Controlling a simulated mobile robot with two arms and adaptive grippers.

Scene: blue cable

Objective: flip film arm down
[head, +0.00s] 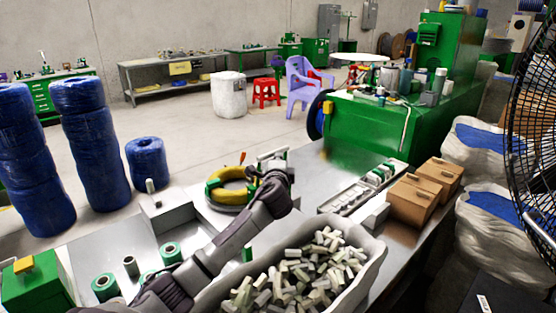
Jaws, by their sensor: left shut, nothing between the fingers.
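A round wrapping device with a yellow ring (229,191) and green parts stands on the metal worktable, left of the picture's middle. My left arm reaches in from the lower left. My left gripper (262,173) is at the right side of the yellow ring, shut and empty. A pale bar-like piece (273,154) shows just behind the gripper. I cannot tell whether it is the film arm or whether the gripper touches it. My arm and gripper hide part of the device's right side. My right gripper is not in view.
A white bin (375,262) full of small grey-white pieces stands in front of my arm. Green film rolls (104,286) lie at the lower left. Cardboard boxes (414,198) and a strip-like tray (348,199) are on the right. A fan (535,140) stands far right.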

